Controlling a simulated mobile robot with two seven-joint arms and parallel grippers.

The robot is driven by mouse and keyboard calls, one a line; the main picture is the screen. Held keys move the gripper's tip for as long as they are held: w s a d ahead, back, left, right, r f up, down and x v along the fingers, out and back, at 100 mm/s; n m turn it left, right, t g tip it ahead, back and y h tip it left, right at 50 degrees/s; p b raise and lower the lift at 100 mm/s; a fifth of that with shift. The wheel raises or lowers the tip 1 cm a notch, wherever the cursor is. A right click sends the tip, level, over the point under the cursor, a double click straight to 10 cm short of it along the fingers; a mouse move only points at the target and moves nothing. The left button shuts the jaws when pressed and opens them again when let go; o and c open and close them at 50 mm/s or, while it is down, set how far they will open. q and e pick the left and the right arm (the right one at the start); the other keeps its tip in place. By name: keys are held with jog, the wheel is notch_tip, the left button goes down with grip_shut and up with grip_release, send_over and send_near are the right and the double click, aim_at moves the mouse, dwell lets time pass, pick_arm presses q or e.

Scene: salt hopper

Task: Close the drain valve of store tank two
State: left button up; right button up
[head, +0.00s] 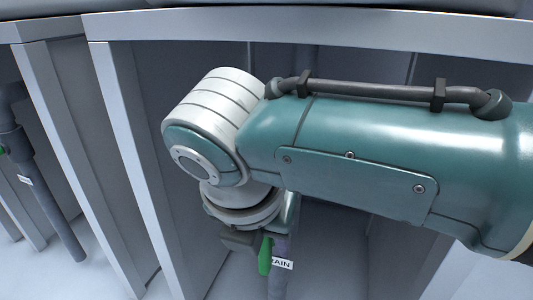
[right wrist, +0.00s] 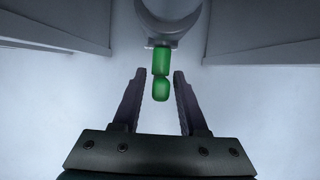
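The drain valve's green handle (right wrist: 161,75) shows in the right wrist view, hanging from the grey pipe (right wrist: 168,22). In the head view the green handle (head: 265,256) shows beside a drain pipe (head: 278,278) with a tag (head: 282,264) ending in "AIN". The tank number is not readable. My right gripper (right wrist: 160,82) is open, its two fingers on either side of the handle's lower end with gaps on both sides. In the head view my right arm hides most of the gripper and the valve's upper part. My left gripper is not in view.
A second drain pipe (head: 45,185) with a tag (head: 25,180) and a bit of green stands at the left. Grey upright panels (head: 125,150) flank the bay. A pale rim (head: 340,32) runs above my arm.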

grip_shut()
dwell(0.4)
